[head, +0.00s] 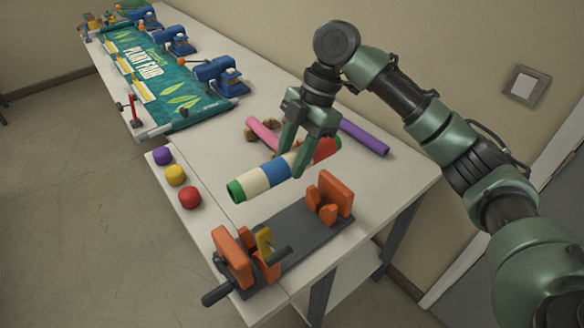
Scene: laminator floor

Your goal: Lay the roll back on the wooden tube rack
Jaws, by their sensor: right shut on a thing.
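The roll (275,171) is a tube with green, white, blue and red bands. My right gripper (293,160) is shut on it near its right part, with the fingers pointing down. The roll slants from lower left to upper right, above or near the table; its exact height is hard to tell. The wooden tube rack (250,135) shows only as small brown pieces behind the roll, largely hidden by the gripper and the tubes. My left gripper is not in view.
A dark stand with orange brackets (318,224) and a crank is at the table's front. Purple, yellow and red caps (175,175) line the left edge. A green banner (150,78) and blue clamps (219,75) are at the back. Bare tabletop (205,150) lies left of the roll.

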